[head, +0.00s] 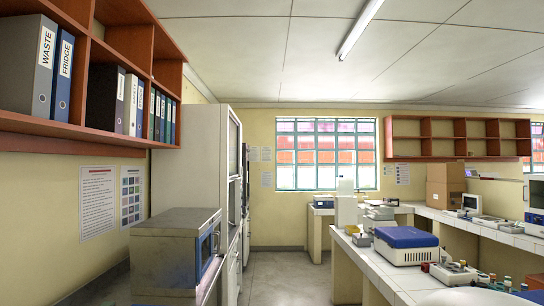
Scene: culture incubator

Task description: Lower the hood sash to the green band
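My gripper is not in this view. No sash or green band can be made out. A tall white cabinet-like unit (188,160) stands at the left, beyond a grey metal box. Its front faces right and shows at a steep angle, with dark panels in a pale frame. I cannot tell whether this unit is the hood.
The grey metal box (172,262) stands at the lower left under an orange shelf (75,133) of binders. A tiled bench (382,275) on the right carries a blue-lidded device (405,245). Open grey floor (280,277) runs between them toward the window (325,154).

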